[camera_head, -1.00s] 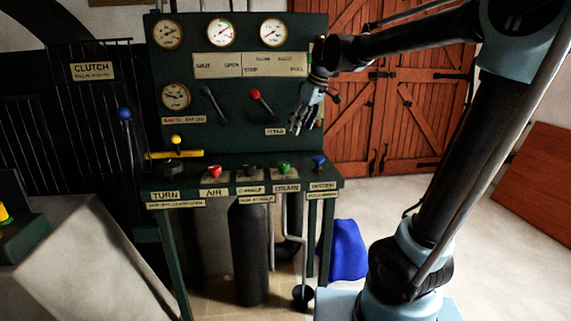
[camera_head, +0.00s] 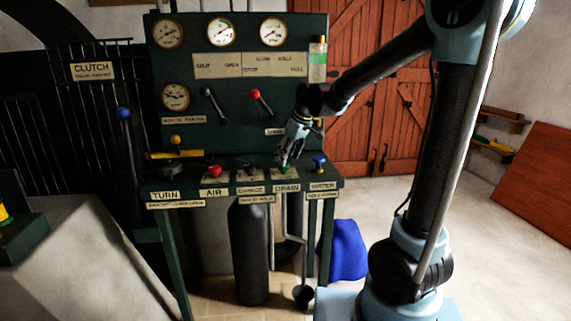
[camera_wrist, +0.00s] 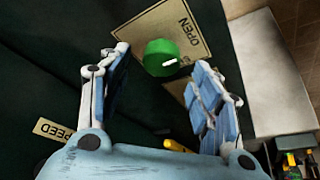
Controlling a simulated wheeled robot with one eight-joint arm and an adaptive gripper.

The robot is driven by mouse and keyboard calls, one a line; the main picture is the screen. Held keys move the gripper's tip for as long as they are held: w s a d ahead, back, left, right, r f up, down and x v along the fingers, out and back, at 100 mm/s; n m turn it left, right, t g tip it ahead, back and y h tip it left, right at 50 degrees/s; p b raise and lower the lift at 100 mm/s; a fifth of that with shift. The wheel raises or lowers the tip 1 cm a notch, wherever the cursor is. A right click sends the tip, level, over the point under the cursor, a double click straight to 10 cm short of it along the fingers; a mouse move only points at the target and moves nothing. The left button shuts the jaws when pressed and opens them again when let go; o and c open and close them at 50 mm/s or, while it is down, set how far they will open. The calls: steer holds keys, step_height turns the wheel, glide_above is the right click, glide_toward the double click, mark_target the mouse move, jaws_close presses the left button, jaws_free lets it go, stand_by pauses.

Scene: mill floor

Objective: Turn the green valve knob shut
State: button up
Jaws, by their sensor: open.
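The green valve knob (camera_wrist: 158,58) shows in the wrist view as a round green cap with a white pointer mark on its right side. It sits on a tan plate (camera_wrist: 150,22) with the word OPEN and a second, partly hidden word. My gripper (camera_wrist: 158,78) is open, one finger to the left of the knob and one to the right and lower. The knob appears between and just beyond the fingertips, with no clear contact. In the head view my gripper (camera_head: 284,164) points down over the DRAIN label (camera_head: 287,188) and largely hides the knob.
A red knob (camera_head: 214,171) stands left on the same shelf and a blue knob (camera_head: 319,162) stands close on the right. The upright panel behind carries gauges, a red-tipped lever (camera_head: 262,103) and a bottle (camera_head: 318,58). A yellow lever (camera_head: 175,154) is at the far left.

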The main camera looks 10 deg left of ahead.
mark_target(284, 169)
steer(key=shift+x, duration=1.75)
steer(key=c, duration=1)
